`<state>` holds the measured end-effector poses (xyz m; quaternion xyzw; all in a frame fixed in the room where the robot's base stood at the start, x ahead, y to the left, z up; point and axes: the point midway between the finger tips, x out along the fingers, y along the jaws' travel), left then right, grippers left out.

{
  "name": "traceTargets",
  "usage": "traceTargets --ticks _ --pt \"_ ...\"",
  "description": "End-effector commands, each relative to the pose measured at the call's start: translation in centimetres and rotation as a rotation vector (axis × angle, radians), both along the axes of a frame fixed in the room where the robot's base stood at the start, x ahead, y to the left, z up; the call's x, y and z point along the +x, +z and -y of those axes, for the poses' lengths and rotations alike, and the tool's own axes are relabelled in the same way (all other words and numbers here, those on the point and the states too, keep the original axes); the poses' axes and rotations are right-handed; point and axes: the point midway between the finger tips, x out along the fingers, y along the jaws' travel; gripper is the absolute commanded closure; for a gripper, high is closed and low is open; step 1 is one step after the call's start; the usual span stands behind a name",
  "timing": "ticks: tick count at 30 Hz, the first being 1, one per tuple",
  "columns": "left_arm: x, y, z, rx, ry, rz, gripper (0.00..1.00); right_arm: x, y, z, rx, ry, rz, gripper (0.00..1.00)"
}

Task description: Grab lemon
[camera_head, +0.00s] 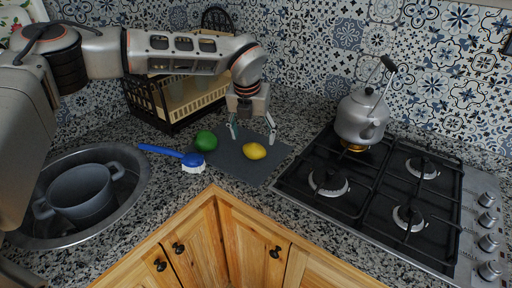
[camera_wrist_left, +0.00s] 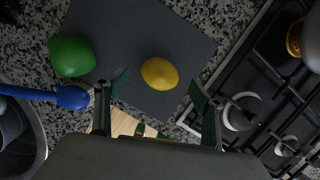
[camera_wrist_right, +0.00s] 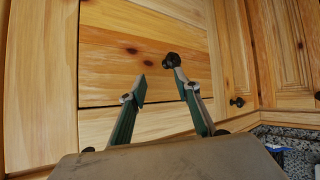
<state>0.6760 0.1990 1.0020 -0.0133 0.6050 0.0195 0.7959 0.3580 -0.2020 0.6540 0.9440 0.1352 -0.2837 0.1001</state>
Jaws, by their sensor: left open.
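The yellow lemon (camera_head: 254,151) lies on a dark grey board on the counter. It also shows in the left wrist view (camera_wrist_left: 159,73), beyond and between my left fingertips. My left gripper (camera_head: 252,132) is open and empty, above the board on the far side of the lemon in the head view. Its two fingers also show in the left wrist view (camera_wrist_left: 158,84). My right gripper (camera_wrist_right: 160,86) is open and empty in the right wrist view, in front of wooden cabinet fronts. It is not seen in the head view.
A green fruit (camera_head: 206,141) lies left of the lemon on the board (camera_head: 233,169). A blue brush (camera_head: 172,154) lies beside it. A sink with a grey pot (camera_head: 80,190) is at left. A gas hob with a kettle (camera_head: 362,117) is at right. A rack (camera_head: 165,105) stands behind.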

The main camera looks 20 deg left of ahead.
Motion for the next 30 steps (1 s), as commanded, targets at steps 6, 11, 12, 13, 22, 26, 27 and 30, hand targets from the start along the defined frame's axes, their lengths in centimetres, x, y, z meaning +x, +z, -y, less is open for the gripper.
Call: traceTargets --ticks 6,11,12,13,22,26,27,30 --pt "0.2 -2.4 0.1 -0.001 -0.002 -0.002 0.32 -0.4 -0.3 0.0 -0.003 0.001 -0.013 0.68" --pt "0.5 -4.7 0.2 -0.001 -0.001 -0.001 0.32 0.0 0.2 0.0 -0.003 0.001 -0.005 0.68" --pt "0.6 -5.2 0.2 -0.001 -0.001 -0.001 0.32 0.1 0.4 0.0 -0.002 0.001 -0.001 0.68" --pt "0.7 -5.5 0.2 -0.001 -0.002 -0.001 0.32 0.2 0.5 0.0 -0.002 0.001 0.000 0.68" --pt "0.9 -6.1 0.2 -0.002 -0.003 0.000 0.32 0.5 1.0 -0.1 0.001 0.000 0.009 0.68" --pt "0.9 -6.1 0.2 -0.002 -0.003 0.000 0.58 0.5 0.9 -0.1 0.000 -0.001 0.009 0.68" --pt "0.9 -6.1 0.2 -0.002 -0.003 0.000 0.68 0.5 0.9 -0.1 0.001 0.000 0.009 0.68" --pt "0.9 -6.1 0.2 -0.002 -0.003 0.000 0.76 0.5 0.9 -0.1 0.001 0.000 0.008 0.68"
